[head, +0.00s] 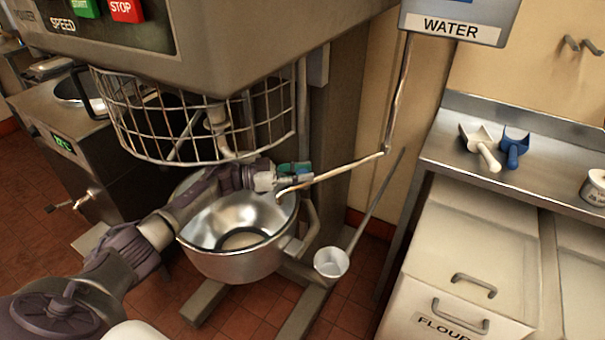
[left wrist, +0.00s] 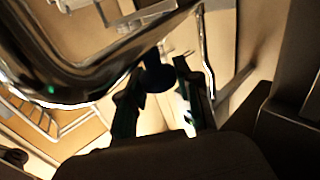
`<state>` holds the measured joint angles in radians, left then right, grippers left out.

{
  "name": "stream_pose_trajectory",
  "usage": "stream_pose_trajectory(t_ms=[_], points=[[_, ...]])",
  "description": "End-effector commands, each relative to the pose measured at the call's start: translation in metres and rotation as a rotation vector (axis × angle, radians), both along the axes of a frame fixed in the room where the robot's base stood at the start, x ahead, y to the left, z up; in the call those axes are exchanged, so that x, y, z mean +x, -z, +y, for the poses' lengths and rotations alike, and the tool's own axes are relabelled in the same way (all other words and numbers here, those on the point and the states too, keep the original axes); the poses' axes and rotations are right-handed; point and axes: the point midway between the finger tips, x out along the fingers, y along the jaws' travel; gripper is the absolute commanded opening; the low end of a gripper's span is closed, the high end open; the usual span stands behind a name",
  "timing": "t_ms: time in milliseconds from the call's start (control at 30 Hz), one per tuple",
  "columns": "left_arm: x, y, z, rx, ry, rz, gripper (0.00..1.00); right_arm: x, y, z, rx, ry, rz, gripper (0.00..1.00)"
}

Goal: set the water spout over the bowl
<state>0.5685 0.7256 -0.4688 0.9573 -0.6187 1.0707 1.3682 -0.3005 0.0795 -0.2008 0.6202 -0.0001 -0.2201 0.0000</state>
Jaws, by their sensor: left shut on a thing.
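The water spout (head: 345,167) is a thin metal pipe that swings out to the left from the wall pipe below the WATER box (head: 450,32). Its bent-down tip shows above the right part of the steel mixer bowl (head: 235,266). My left gripper (head: 296,176) reaches across the bowl from the left and is shut on the spout near its tip. My right gripper does not show.
The mixer's wire guard (head: 205,120) hangs just above the bowl and my left arm. Flour bins (head: 470,250) and a counter with a white scoop (head: 482,148) and a blue scoop (head: 514,146) stand at right.

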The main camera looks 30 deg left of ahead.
Motion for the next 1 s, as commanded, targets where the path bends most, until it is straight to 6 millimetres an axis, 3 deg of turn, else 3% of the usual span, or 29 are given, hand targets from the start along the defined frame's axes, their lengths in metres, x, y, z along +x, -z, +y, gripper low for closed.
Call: stream_pose_trajectory(t_ms=[33, 167, 567, 1000], points=[[0.0, 0.0, 0.0, 0.0, 0.0, 0.0, 0.38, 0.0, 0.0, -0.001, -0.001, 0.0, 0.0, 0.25], [0.0, 0.0, 0.0, 0.0, 0.0, 0.0, 0.6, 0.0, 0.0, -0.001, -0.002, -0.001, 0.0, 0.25], [-0.004, 0.001, 0.006, 0.0, -0.001, 0.001, 0.6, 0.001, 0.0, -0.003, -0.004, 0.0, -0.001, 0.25], [-0.053, 0.001, 0.076, 0.002, -0.002, 0.002, 0.6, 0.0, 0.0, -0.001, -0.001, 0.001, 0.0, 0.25]])
